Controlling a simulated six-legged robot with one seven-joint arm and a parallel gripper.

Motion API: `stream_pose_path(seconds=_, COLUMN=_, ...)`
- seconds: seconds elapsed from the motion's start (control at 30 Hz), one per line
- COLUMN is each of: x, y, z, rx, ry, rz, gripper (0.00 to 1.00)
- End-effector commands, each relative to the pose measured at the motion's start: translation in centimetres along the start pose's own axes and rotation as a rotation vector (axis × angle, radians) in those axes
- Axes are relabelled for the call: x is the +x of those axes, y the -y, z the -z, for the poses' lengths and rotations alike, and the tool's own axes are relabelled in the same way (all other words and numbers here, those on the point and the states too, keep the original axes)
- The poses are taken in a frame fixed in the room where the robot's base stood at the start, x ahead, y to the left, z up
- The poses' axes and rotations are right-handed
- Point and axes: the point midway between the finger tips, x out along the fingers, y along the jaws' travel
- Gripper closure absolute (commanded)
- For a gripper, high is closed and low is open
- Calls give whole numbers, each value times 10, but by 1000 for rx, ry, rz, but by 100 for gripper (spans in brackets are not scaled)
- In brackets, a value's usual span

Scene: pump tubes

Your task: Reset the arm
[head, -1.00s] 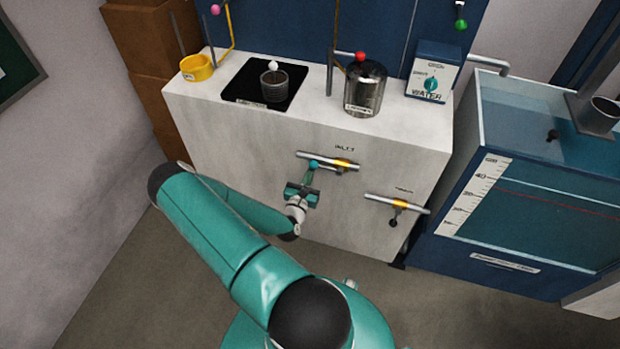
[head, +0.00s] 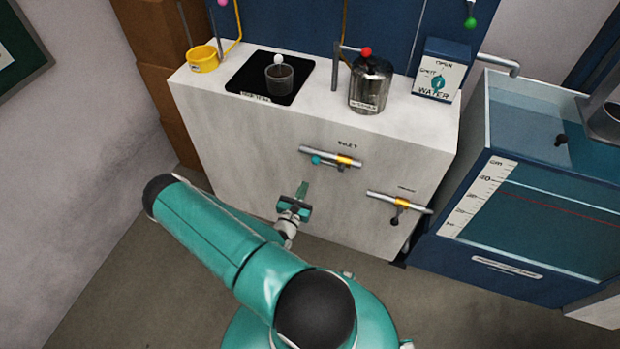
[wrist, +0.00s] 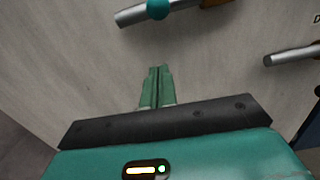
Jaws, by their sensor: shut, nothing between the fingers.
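My gripper (head: 301,190) is in front of the white cabinet's front face, below and to the left of the inlet valve. Its two green fingers are together and empty; they also show in the wrist view (wrist: 157,88). The inlet pipe (head: 318,151) has a teal-tipped handle (head: 316,160), and the teal ball also shows in the wrist view (wrist: 157,9). The fingers are apart from the handle. My teal arm is bent in the foreground.
A second pipe with a black-knobbed handle (head: 394,219) is on the lower right of the white cabinet (head: 240,160). A blue water tank (head: 500,262) stands to the right. A metal vessel (head: 370,85) and a yellow cup (head: 203,61) are on top. Floor at left is clear.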

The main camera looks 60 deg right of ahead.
Motion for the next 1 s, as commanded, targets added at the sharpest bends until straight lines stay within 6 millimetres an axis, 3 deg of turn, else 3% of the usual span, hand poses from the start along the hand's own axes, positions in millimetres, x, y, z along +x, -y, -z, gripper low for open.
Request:
stream_pose_path(seconds=0.1, x=-25, y=-1, z=0, rx=-2, ry=0, rz=-2, gripper=100)
stream_pose_path(seconds=0.3, x=-51, y=-1, z=0, rx=-1, ry=0, rz=0, gripper=100)
stream_pose_path(seconds=0.73, x=-56, y=-1, z=-3, rx=7, ry=3, rz=9, gripper=100)
stream_pose_path(seconds=0.87, x=-56, y=-12, z=-20, rx=55, ry=16, rz=59, gripper=100)
stream_pose_path(seconds=1.0, x=-60, y=-30, z=-56, rx=155, ry=32, rz=174, gripper=100)
